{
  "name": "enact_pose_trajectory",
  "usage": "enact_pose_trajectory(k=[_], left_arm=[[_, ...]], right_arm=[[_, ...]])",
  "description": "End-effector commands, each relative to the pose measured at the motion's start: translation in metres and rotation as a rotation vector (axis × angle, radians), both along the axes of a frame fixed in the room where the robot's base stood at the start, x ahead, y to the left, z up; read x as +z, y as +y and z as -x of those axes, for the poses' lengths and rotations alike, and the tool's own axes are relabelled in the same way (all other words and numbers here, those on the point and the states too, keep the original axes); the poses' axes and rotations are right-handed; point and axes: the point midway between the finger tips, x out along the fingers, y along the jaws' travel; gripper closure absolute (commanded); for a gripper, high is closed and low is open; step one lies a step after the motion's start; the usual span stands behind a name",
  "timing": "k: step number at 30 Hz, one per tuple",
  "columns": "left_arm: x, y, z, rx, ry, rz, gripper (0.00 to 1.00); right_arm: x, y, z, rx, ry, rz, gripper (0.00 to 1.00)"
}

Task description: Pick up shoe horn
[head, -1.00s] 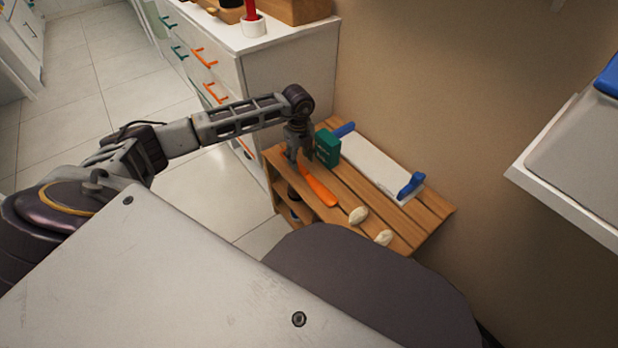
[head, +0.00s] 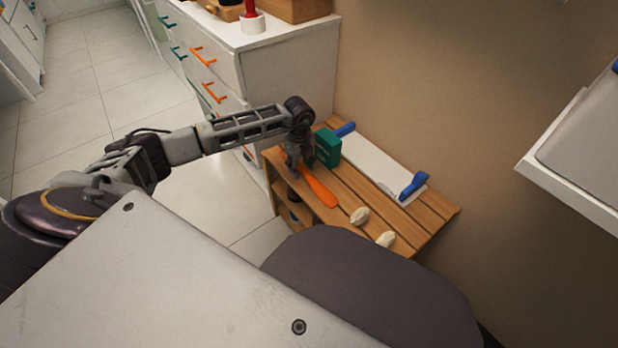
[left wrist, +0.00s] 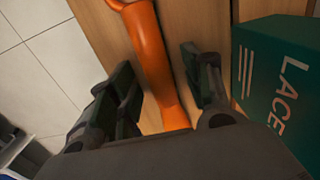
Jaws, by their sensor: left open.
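The orange shoe horn (head: 320,191) lies on the slatted wooden bench in the head view. It also shows in the left wrist view (left wrist: 151,55), running between the two open fingers. My left gripper (head: 294,166) is over the far end of the shoe horn, with its fingers pointing down. In the left wrist view my left gripper (left wrist: 165,88) is open, one finger on each side of the orange shaft. I cannot tell whether the fingers touch it. The shoe horn's far end is hidden behind the gripper in the head view. My right gripper is not in view.
A green box marked LACE (head: 328,148) stands close beside the gripper, also in the left wrist view (left wrist: 275,75). A white board with blue ends (head: 375,162) and two pale lumps (head: 359,216) lie on the bench (head: 435,214). A white drawer cabinet (head: 290,75) stands behind.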

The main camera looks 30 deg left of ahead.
Motion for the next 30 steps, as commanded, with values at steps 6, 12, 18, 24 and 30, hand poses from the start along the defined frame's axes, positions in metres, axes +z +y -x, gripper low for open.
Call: enact_pose_trajectory(k=[6,12,18,24,30], left_arm=[[0.000,0.000,0.000,0.000,0.000,0.000,0.63],[0.000,0.000,0.000,0.000,0.000,0.000,0.89],[0.000,0.000,0.000,0.000,0.000,0.000,0.97],[0.002,0.000,0.000,0.000,0.000,0.000,0.97],[0.013,0.000,0.000,0.000,-0.001,0.000,0.97]], right_arm=[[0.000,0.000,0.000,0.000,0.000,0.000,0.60],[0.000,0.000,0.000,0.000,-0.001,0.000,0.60],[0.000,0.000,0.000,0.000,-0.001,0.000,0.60],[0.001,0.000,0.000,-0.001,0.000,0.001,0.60],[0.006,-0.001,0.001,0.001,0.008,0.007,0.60]])
